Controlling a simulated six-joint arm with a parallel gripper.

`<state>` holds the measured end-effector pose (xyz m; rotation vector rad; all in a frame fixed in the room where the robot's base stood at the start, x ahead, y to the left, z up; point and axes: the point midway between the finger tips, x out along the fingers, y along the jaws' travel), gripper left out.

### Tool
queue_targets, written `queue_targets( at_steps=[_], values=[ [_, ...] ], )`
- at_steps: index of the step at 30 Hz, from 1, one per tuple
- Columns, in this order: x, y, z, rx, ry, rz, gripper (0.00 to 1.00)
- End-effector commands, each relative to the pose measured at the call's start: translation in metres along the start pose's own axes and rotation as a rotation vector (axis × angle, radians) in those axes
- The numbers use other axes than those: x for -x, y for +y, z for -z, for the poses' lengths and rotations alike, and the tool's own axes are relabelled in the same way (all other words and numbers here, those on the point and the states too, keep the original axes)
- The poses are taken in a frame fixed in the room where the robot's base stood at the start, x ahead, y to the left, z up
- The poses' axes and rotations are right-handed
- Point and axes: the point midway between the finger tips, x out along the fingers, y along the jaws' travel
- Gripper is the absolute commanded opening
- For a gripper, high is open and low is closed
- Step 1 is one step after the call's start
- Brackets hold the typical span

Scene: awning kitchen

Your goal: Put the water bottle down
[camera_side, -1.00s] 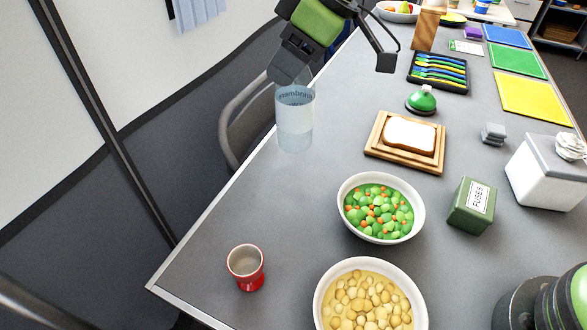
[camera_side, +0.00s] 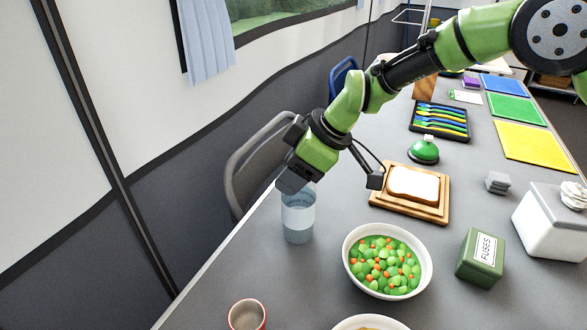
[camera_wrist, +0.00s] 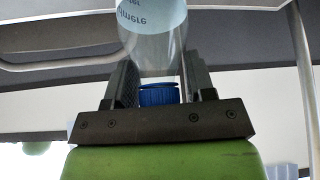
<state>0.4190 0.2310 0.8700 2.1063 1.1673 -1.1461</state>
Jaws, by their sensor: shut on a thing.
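The clear water bottle (camera_side: 298,215) has a pale blue label and is upright near the table's left edge. My gripper (camera_side: 298,186) is above it and shut on its upper part. In the wrist view the bottle (camera_wrist: 150,22) sits between the two dark fingers of my gripper (camera_wrist: 160,85), with its blue cap (camera_wrist: 158,94) near the palm. I cannot tell whether the bottle's base touches the table (camera_side: 265,265).
A bowl of peas and carrots (camera_side: 420,275) is right of the bottle. A red cup (camera_side: 247,315) is in front. Bread on a wooden board (camera_side: 411,207) lies behind the bowl. A chair (camera_side: 240,170) stands beyond the left table edge.

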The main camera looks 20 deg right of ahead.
Motion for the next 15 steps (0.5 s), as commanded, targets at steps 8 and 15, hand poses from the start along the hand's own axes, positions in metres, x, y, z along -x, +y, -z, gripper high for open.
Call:
queue_targets(
  at_steps=[8,15],
  values=[
    [-0.0008,-0.0001,-0.0006,0.000,0.000,0.000,0.76],
    [0.0041,0.0002,0.0009,-0.001,0.000,0.000,0.76]
  ],
)
